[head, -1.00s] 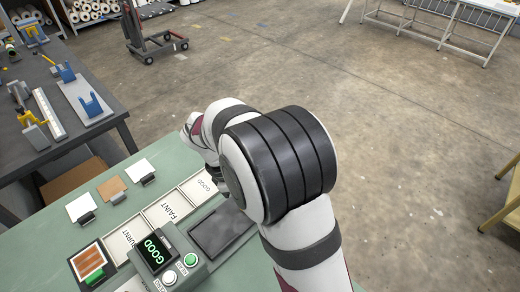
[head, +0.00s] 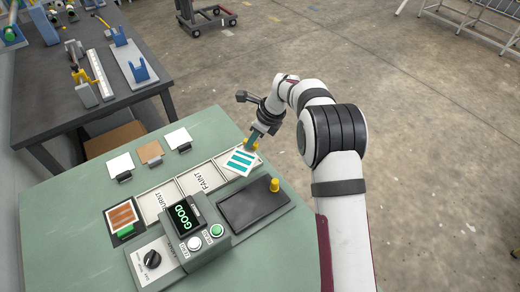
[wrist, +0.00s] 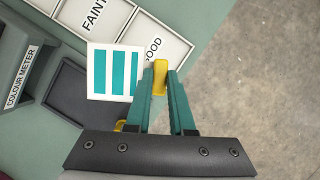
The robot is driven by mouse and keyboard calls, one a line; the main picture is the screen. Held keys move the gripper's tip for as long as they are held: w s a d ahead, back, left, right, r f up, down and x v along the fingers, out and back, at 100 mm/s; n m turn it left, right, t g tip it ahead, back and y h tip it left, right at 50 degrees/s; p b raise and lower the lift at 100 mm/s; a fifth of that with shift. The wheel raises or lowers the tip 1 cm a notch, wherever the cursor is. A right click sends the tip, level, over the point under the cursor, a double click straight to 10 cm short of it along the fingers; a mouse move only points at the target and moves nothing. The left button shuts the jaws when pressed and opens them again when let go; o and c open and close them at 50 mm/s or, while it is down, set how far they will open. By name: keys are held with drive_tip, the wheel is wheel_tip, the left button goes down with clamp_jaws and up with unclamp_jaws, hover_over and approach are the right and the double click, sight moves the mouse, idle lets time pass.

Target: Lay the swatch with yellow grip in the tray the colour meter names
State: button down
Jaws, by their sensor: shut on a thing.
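The swatch (head: 240,162), a white card with teal stripes, is held by its yellow grip (wrist: 160,76). My gripper (head: 253,142) is shut on that grip, and its teal fingers (wrist: 160,85) show on either side. The colour meter (head: 185,220) displays GOOD. The GOOD tray (wrist: 160,30) is partly covered by the swatch and fingers in the wrist view. The swatch overlaps the tray's near left part; I cannot tell its height above it. The FAINT tray (head: 203,180) and the BURNT tray (head: 157,202) lie in a row to the left, empty.
A dark pad (head: 252,204) with a yellow knob (head: 274,185) adjoins the meter. A striped brown swatch with green grip (head: 123,217) sits left of the trays. White and brown cards (head: 150,152) stand behind them. Bare floor lies right of the table edge.

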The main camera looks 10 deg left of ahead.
drive_tip(key=shift+w+a+f+m+t+h, duration=0.25)
drive_tip(key=shift+w+f+m+t, duration=0.15)
drive_tip(key=shift+f+m, duration=0.45)
drive_tip(key=shift+w+a+f+m+t+h, duration=0.2)
drive_tip(key=shift+w+f+m, duration=0.4)
drive_tip(key=shift+m, duration=0.5)
drive_tip(key=shift+w+a+f+m+t+h, duration=0.15)
drive_tip(key=shift+w+a+f+m+t, duration=0.2)
drive_tip(key=shift+f+m, duration=0.55)
drive_tip(key=shift+d, duration=0.1)
drive_tip(key=shift+f, duration=0.7)
drive_tip(key=shift+f, duration=0.35)
drive_tip(key=shift+f, duration=0.15)
drive_tip(key=shift+f, duration=0.15)
